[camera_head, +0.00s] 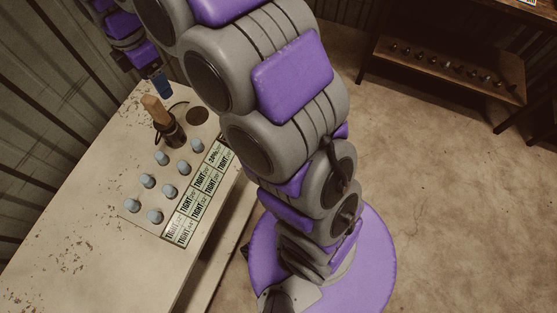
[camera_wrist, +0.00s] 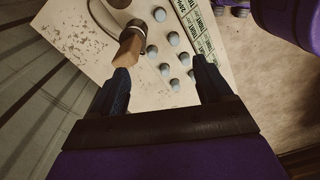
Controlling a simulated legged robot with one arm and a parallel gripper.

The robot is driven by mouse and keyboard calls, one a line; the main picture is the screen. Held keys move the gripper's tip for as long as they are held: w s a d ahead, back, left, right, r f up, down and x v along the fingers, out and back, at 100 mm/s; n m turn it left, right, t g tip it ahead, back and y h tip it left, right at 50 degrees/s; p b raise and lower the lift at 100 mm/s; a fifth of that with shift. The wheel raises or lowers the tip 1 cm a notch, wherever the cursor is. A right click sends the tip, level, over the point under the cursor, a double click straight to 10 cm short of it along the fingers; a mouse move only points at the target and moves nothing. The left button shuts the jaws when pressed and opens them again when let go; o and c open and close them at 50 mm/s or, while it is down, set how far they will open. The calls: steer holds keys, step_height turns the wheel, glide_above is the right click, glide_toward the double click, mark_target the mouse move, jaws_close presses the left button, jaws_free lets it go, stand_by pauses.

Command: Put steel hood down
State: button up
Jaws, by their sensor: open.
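A wooden handle (camera_head: 154,107) stands up from a dark metal piece (camera_head: 171,132) on the worn white bench top. This may be the steel hood, but I cannot tell for sure. The handle (camera_wrist: 127,47) also shows in the wrist view, close to the left fingertip, with the dark metal piece (camera_wrist: 136,27) at its far end. My gripper (camera_wrist: 161,66) is open, with nothing held between its blue fingers. In the head view a blue finger of my gripper (camera_head: 160,83) shows just above the handle. Whether it touches the handle is unclear.
Several grey-capped knobs (camera_head: 161,158) stand on the bench (camera_head: 95,230), beside a panel of green-and-white "TIGHT" labels (camera_head: 190,207). A dark cable loops by the handle. A corrugated wall is at left. A wooden shelf (camera_head: 450,70) with small parts stands at upper right.

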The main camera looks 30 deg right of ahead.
steer(key=s+d+m, duration=0.4)
steer(key=s+m, duration=0.3)
steer(key=s, duration=0.4)
steer(key=s+d+f+m+g, duration=0.1)
steer(key=s+d+m, duration=0.3)
steer(key=s, duration=0.7)
steer(key=s+d+f+m, duration=0.1)
steer(key=s+d+m, duration=0.3)
steer(key=s+m, duration=0.5)
steer(key=s, duration=0.2)
steer(key=shift+s+d+m, duration=0.2)
steer(key=shift+s+m, duration=0.1)
steer(key=shift+s, duration=0.05)
